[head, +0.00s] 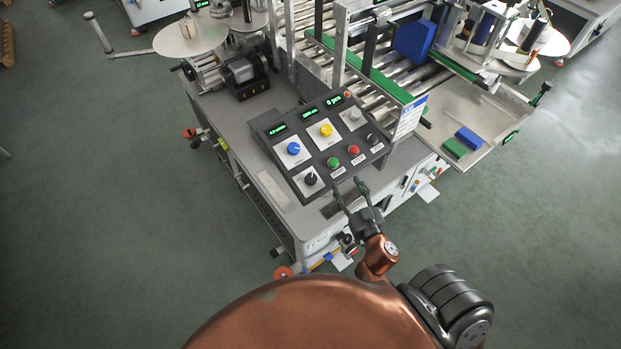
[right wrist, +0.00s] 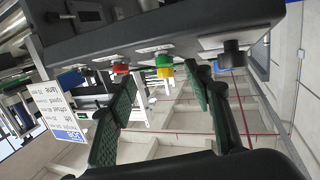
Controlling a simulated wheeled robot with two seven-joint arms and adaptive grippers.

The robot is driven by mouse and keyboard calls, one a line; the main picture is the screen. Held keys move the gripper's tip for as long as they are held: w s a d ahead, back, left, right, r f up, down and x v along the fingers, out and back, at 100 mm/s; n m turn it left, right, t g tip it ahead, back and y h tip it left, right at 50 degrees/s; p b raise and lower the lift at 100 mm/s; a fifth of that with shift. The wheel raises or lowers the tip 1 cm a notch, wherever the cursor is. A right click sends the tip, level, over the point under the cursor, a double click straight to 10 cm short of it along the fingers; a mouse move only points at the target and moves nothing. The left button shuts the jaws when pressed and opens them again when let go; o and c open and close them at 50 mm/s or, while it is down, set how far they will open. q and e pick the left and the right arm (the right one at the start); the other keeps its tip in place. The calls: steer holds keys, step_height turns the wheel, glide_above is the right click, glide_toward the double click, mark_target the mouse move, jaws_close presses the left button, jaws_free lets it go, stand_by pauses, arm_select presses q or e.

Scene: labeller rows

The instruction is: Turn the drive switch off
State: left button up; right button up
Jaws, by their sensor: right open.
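The control panel (head: 322,142) is a dark sloped box on the machine's grey top. A black knob on a white plate (head: 310,179) is at its lower left and shows in the right wrist view (right wrist: 232,54). A small black switch (head: 371,138) is at its right end. The labels are too small to read, so I cannot tell which is the drive switch. My right gripper (head: 351,188) is open and empty, just in front of the panel's lower edge, apart from the controls. Its open fingers also show in the right wrist view (right wrist: 165,85). My left gripper is out of view.
A green button (head: 333,162) and a red button (head: 354,150) sit between the black controls. Blue (head: 293,148), yellow (head: 326,130) and grey (head: 355,114) knobs are above. A sign plate (head: 410,117) stands at the panel's right. Open floor lies at left.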

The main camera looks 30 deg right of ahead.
mark_target(312, 179)
steer(key=w+a+r+n+t+y, duration=0.1)
steer(key=a+r+n+t+y, duration=0.15)
steer(key=a+y, duration=0.45)
steer(key=shift+n+g+h, duration=0.35)
steer(key=shift+g+h, duration=0.1)
steer(key=shift+h, duration=0.25)
steer(key=w, duration=0.2)
steer(key=w+a, duration=0.1)
steer(key=w, duration=0.1)
steer(key=w+f, duration=0.1)
steer(key=w, duration=0.1)
steer(key=shift+w+a, duration=0.15)
steer(key=shift+a, duration=0.2)
steer(key=shift+w, duration=0.55)
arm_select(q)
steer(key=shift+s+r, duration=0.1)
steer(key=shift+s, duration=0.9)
arm_select(e)
steer(key=shift+w, duration=0.1)
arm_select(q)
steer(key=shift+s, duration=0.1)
arm_select(e)
steer(key=shift+c, duration=0.4)
steer(key=c, duration=1.1)
